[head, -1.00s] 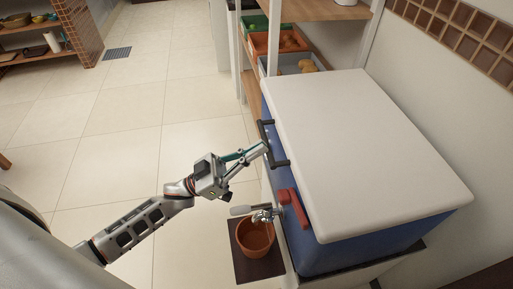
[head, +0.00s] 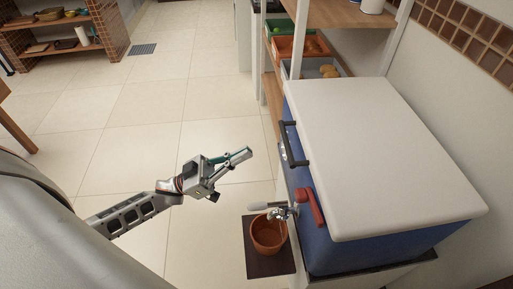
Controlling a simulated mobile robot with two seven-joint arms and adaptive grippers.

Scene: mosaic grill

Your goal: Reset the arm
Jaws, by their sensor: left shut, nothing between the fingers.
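My left gripper (head: 240,156) is shut and empty. It hangs over the tiled floor, to the left of the blue cooler (head: 330,249) and apart from it. My left arm comes in from the lower left. The cooler has a white lid (head: 380,150), which is shut, a black side handle (head: 292,143), a red handle (head: 315,207) and a metal tap (head: 281,212). My right gripper is not in view.
A terracotta pot (head: 268,234) stands on a dark mat (head: 268,264) below the tap. A shelf behind the cooler holds an orange crate (head: 290,48), a green crate (head: 279,27) and a grey crate (head: 312,69). The tiled floor (head: 140,110) at left is open.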

